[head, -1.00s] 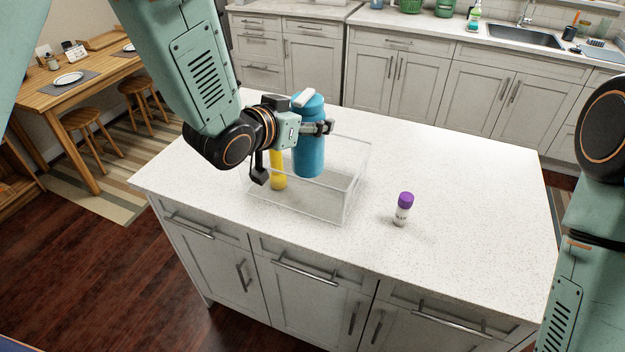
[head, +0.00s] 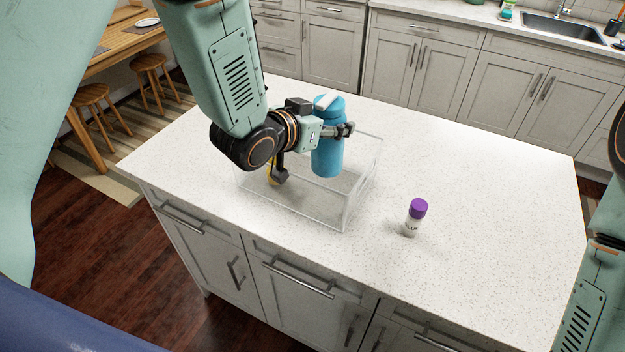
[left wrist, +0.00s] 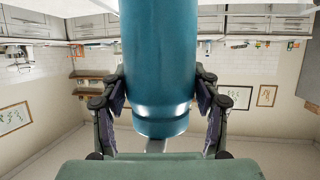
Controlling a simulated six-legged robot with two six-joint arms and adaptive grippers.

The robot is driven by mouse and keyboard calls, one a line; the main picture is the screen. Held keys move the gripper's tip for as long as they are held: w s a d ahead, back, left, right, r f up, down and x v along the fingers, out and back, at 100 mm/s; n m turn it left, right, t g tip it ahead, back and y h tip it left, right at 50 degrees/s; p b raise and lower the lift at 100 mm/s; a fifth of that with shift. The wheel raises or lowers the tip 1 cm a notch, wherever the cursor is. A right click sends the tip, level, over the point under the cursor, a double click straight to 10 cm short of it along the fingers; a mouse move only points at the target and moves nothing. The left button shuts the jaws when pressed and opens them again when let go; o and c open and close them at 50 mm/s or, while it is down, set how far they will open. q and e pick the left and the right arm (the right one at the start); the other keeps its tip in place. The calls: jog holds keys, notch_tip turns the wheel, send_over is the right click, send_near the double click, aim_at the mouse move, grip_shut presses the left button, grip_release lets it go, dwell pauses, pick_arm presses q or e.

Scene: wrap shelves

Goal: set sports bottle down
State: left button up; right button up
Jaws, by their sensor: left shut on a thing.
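The blue sports bottle (head: 328,150) is upright in the head view, with a pale cap. My left gripper (head: 338,131) is shut on its upper body. The bottle is over or inside a clear bin (head: 352,205) on the island counter; I cannot tell whether its base touches the bin floor. In the left wrist view the bottle (left wrist: 158,60) fills the middle, between both fingers (left wrist: 158,100). A yellow object (head: 271,172) in the bin is mostly hidden behind my left gripper. My right gripper is out of view; only part of that arm shows at the right edge.
A small white jar with a purple lid (head: 416,217) stands on the island counter (head: 480,190) to the right of the bin. The counter around the jar is clear. Stools and a wooden table are at the far left, and a sink (head: 560,28) is at the back.

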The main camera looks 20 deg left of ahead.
aim_at(320, 164)
pick_arm(q)
jog(key=f, duration=0.1)
jog(key=s+f, duration=0.1)
jog(key=f, duration=0.2)
jog(key=shift+s+d+f, duration=0.15)
jog(key=shift+d+f, duration=0.05)
jog(key=shift+d, duration=0.2)
jog(key=f, duration=0.4)
jog(key=shift+w+a+f, duration=0.2)
jog(key=shift+w+a, duration=0.15)
jog(key=shift+a, duration=0.05)
jog(key=shift+f, duration=0.25)
jog(key=shift+s+d+r, duration=0.15)
jog(key=shift+s+d, duration=0.1)
jog(key=shift+d, duration=0.1)
jog(key=shift+w+a+f, duration=0.1)
jog(key=shift+f, duration=0.15)
jog(key=o, duration=1.4)
jog(key=shift+w+a+f, duration=0.1)
jog(key=shift+c, duration=0.2)
jog(key=shift+o, duration=0.4)
jog(key=shift+s, duration=0.2)
jog(key=shift+w+r, duration=0.1)
jog(key=shift+r, duration=0.1)
